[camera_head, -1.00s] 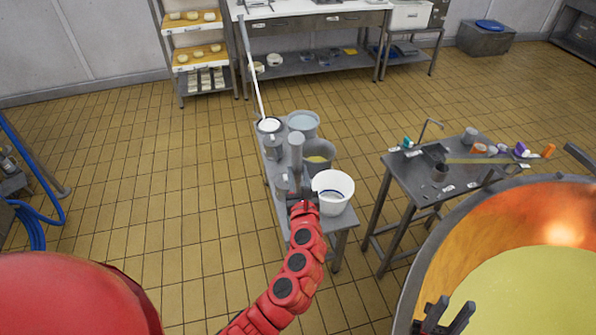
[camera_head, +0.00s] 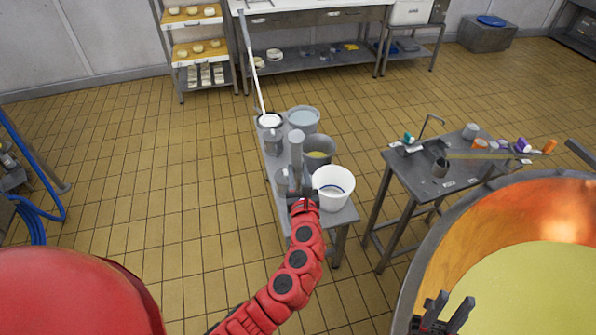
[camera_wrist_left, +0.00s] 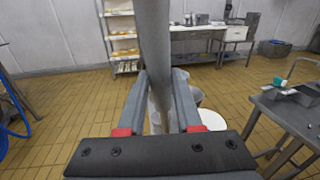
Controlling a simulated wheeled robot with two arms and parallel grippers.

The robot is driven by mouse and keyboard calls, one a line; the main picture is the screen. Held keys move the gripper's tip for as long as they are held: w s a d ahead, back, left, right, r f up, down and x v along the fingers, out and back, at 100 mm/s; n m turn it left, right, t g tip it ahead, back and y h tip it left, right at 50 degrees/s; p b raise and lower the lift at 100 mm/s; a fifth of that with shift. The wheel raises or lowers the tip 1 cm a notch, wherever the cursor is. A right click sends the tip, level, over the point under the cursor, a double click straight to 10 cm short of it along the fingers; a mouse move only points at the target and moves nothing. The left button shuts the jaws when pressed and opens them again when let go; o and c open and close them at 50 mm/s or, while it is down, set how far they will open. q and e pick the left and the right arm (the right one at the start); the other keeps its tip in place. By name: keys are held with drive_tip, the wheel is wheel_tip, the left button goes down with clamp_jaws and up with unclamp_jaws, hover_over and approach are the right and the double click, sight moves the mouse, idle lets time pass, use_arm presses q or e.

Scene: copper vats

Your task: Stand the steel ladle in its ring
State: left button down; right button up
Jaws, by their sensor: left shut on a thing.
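The steel ladle shows as a thick grey upright handle (camera_head: 296,150) above the narrow metal bench. My left gripper (camera_head: 301,192) is shut on this handle, just left of the white bucket. In the left wrist view the handle (camera_wrist_left: 153,45) stands between the two fingers (camera_wrist_left: 158,105) and runs up out of the picture. Its lower end is hidden behind the gripper. I cannot make out the ring for certain. My right gripper (camera_head: 448,308) is open and empty in front of the copper vat.
The bench also holds a white bucket (camera_head: 333,198), a grey pot with yellow contents (camera_head: 326,146), a pale blue bucket (camera_head: 303,128) and a container with a long white pole (camera_head: 254,75). A cluttered side table (camera_head: 410,185) stands right.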

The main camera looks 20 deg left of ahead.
idle(0.4)
use_arm(q)
drive_tip(key=c, duration=0.5)
unclamp_jaws()
drive_tip(key=b+v, duration=0.1)
drive_tip(key=v, duration=1.6)
drive_tip(key=shift+s+b, duration=0.2)
drive_tip(key=shift+b, duration=0.15)
